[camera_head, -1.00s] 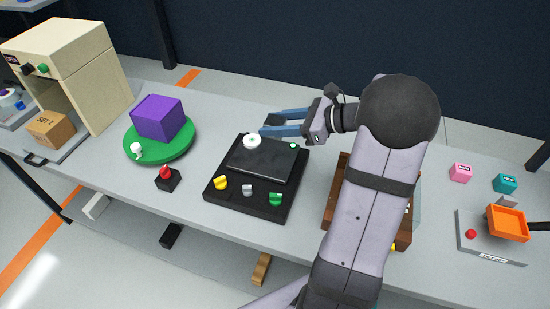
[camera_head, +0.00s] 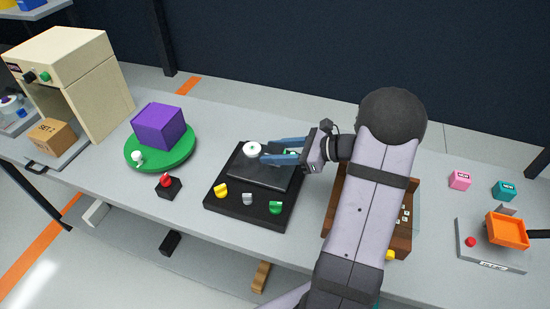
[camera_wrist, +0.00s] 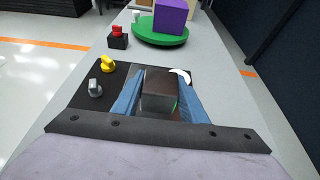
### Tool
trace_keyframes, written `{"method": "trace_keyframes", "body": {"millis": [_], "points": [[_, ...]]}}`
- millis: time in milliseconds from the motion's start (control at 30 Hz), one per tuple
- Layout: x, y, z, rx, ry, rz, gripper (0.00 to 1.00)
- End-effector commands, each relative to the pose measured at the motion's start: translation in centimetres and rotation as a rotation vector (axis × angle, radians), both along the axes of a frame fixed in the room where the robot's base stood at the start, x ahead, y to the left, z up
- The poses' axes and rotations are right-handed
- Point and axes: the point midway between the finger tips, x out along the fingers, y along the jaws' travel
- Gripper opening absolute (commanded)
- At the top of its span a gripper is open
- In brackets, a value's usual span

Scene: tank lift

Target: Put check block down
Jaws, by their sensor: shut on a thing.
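The check block (camera_wrist: 160,88) looks like a dark grey block between my blue fingers in the wrist view. My gripper (camera_head: 268,151) is shut on it, over the dark plate (camera_head: 250,178) of the black unit. In the head view the block is hard to make out against the plate and fingers. I cannot tell whether it touches the plate. A white round knob (camera_head: 252,149) is just left of my fingertips. It shows partly beside the right finger in the wrist view (camera_wrist: 181,75).
The black unit (camera_head: 235,212) has yellow, grey and green knobs at its front. A green turntable (camera_head: 184,158) with a purple box (camera_head: 158,126) and a red button (camera_head: 166,181) stand to the left. A wooden tray (camera_head: 400,240) lies right, under my arm.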

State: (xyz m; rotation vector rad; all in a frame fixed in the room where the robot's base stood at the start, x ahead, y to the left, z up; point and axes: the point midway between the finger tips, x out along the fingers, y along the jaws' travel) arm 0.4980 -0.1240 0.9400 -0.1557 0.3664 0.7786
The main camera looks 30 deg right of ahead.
Motion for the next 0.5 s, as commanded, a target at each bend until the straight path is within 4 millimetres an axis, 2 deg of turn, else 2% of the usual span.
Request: {"method": "trace_keyframes", "body": {"millis": [200,500], "points": [[0.0,0.0,-2.4,0.002,0.000,-0.002,0.08],[0.0,0.0,-2.8,0.000,-0.002,-0.001,0.08]]}}
